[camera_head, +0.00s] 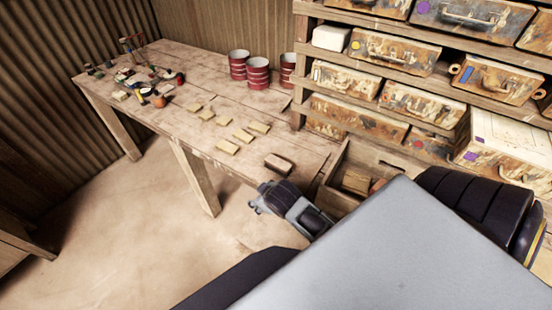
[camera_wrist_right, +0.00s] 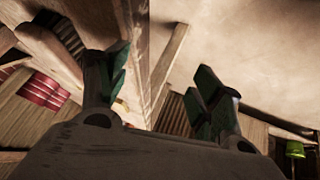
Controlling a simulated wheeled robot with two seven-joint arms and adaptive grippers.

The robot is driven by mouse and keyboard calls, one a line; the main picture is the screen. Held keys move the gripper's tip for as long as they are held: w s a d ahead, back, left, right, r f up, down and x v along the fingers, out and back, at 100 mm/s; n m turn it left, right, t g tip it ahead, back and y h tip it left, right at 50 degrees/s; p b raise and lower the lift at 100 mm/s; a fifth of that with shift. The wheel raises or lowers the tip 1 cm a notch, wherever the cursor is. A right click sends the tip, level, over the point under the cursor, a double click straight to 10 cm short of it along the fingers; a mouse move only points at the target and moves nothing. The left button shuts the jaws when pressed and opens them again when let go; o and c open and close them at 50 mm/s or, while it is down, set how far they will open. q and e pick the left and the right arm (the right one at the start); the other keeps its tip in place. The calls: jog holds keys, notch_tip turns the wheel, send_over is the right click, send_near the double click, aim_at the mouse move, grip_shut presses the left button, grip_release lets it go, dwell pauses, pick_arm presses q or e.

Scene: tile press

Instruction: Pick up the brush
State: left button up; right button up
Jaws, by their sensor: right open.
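A small dark brown block (camera_head: 278,163), which looks like the brush, lies near the front edge of the wooden table (camera_head: 190,122) in the head view. It is too small to tell bristles. My right gripper (camera_head: 257,201) is just in front of the table edge, below and left of the block in the picture, apart from it. In the right wrist view its fingers (camera_wrist_right: 162,78) are spread with nothing between them. I cannot make out the brush there. My left gripper is not in view.
Several pale tiles (camera_head: 228,147) lie on the table. Red cans (camera_head: 258,73) stand at its back and small clutter (camera_head: 150,85) at its far end. An open wooden bin (camera_head: 336,194) and a shelf with drawers (camera_head: 400,55) are at the right. The table's front edge is close to the gripper.

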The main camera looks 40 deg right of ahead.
jog(key=w+a+r+n+t+y, duration=0.25)
jog(key=w+r+n+t, duration=0.55)
jog(key=w+r, duration=0.9)
jog(key=s+a+r+n+g+y, duration=0.35)
jog(key=a+r+n+y, duration=1)
jog(key=n, duration=0.55)
jog(key=s+d+f+n+g+h, duration=0.2)
jog(key=d+f+n+g+h, duration=0.1)
jog(key=f+n+g, duration=0.3)
jog(key=s+d+f+n+g+h, duration=0.2)
jog(key=s+f+n+g, duration=0.15)
jog(key=f, duration=0.45)
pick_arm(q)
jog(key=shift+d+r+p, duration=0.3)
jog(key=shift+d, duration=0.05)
pick_arm(e)
jog(key=d+f+g+h, duration=0.1)
jog(key=d+h, duration=0.9)
jog(key=d, duration=1.4)
jog(key=shift+w+d+f+g, duration=0.15)
jog(key=shift+w+f+g, duration=0.2)
jog(key=shift+g, duration=0.25)
jog(key=shift+f+n, duration=0.15)
jog(key=shift+n, duration=0.1)
